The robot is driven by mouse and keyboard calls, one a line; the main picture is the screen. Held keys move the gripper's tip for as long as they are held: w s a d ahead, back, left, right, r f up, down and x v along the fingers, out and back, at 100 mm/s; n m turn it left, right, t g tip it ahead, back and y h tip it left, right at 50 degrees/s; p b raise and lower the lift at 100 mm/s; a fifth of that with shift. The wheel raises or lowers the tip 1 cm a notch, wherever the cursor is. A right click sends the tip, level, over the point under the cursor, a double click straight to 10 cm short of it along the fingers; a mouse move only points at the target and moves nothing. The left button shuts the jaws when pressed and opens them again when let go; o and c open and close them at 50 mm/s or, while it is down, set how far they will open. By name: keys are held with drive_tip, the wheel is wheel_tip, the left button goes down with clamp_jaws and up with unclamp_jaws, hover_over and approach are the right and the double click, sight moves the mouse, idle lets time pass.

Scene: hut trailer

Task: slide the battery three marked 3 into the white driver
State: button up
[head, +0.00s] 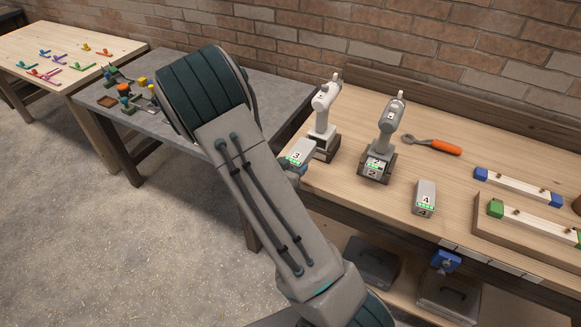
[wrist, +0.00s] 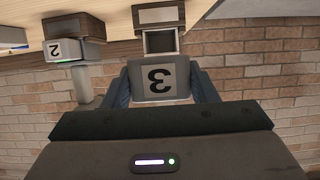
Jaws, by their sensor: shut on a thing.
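The battery marked 3 (head: 298,153) is grey with a white label and a green strip. It is held by my gripper (wrist: 160,78), whose two fingers close on its sides; in the head view my arm mostly hides the gripper. The wrist view is upside down and shows the 3 (wrist: 158,79). The white driver (head: 324,108) stands upright on a dark block at the left end of the wooden bench. Its open socket (wrist: 160,42) faces the battery, roughly lined up with it. Whether the battery's far end touches the socket is hard to tell.
A grey driver (head: 387,124) with battery 2 (head: 375,167) stands to the right. Battery 4 (head: 424,197) lies near the bench front. An orange-handled wrench (head: 433,145) lies behind. The brick wall (head: 430,40) is close behind the bench.

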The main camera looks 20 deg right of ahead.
drive_tip(key=w+d+f+b, duration=0.3)
drive_tip(key=d+f+b, duration=0.1)
drive_tip(key=f+b, duration=0.1)
idle(0.3)
drive_tip(key=shift+w+d, duration=0.2)
idle(0.7)
drive_tip(key=shift+w+d+b, duration=0.35)
drive_tip(key=shift+w+d, duration=0.5)
drive_tip(key=shift+d, duration=0.3)
drive_tip(key=shift+w+d+b, duration=0.35)
drive_tip(key=shift+w+d, duration=0.55)
drive_tip(key=shift+d, duration=0.2)
drive_tip(key=shift+w+d+b, duration=0.35)
drive_tip(key=shift+w+d, duration=0.5)
drive_tip(key=shift+d, duration=0.3)
drive_tip(key=o, duration=1.2)
drive_tip(key=shift+o, duration=0.2)
drive_tip(key=shift+a+f, duration=0.1)
drive_tip(key=shift+a, duration=0.05)
